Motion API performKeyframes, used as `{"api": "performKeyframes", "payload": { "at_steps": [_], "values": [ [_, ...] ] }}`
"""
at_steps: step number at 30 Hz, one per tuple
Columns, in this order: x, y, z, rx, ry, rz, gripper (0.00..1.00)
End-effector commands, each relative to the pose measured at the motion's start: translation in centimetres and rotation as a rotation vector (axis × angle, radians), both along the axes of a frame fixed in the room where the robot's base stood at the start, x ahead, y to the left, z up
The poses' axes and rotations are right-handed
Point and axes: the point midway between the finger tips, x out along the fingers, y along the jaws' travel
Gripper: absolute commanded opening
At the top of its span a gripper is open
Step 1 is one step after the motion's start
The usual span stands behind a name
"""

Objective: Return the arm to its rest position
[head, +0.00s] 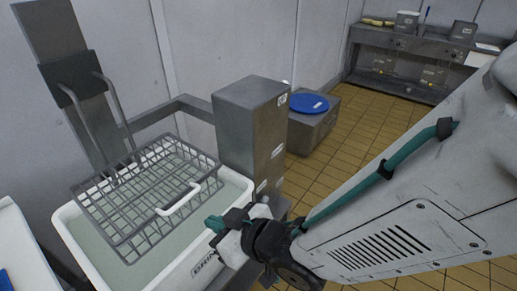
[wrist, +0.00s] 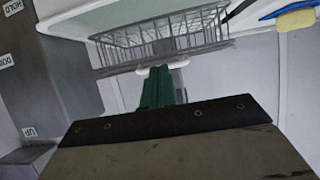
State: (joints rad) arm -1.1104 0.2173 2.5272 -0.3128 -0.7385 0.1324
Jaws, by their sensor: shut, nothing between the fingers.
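My arm reaches in from the right of the head view. My gripper (head: 214,224) is at the near right rim of the white tub, close to the wire basket's white handle (head: 178,199). In the wrist view the green fingers (wrist: 158,86) are together with nothing between them. The grey wire basket (head: 125,205) is at the tub, below two bent rods of a wall lift. It also shows beyond the fingers in the wrist view (wrist: 165,42). I cannot tell whether the basket touches the liquid.
The white tub (head: 68,214) holds greenish liquid. A grey control box (head: 250,125) stands close behind my gripper; its labels show in the wrist view. A blue disc (head: 309,103) lies on a low grey box. A bench (head: 425,45) stands at the back. Tiled floor between is clear.

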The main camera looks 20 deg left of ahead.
Motion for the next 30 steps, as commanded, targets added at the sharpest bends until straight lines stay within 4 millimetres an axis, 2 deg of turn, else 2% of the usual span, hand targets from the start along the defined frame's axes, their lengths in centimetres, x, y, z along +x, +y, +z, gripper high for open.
{"api": "performKeyframes", "payload": {
  "at_steps": [10,14,15,17,20,23,26,27,30],
  "values": [
    [-0.2,-1.0,-0.9,-0.023,-0.002,0.002,0.0],
    [0.0,-2.7,-3.5,-0.172,0.021,-0.022,0.0],
    [0.0,-3.7,-4.7,-0.247,0.035,-0.036,0.0],
    [0.2,-5.5,-5.7,-0.361,0.054,-0.063,0.0],
    [2.2,-10.0,-5.7,-0.539,0.103,-0.16,0.0],
    [4.3,-15.6,-4.3,-0.689,0.18,-0.286,0.0],
    [5.8,-21.9,-1.9,-0.81,0.288,-0.424,0.0],
    [6.0,-24.5,-0.7,-0.85,0.341,-0.481,0.0],
    [5.6,-30.7,2.4,-0.919,0.48,-0.615,0.0]
  ]
}}
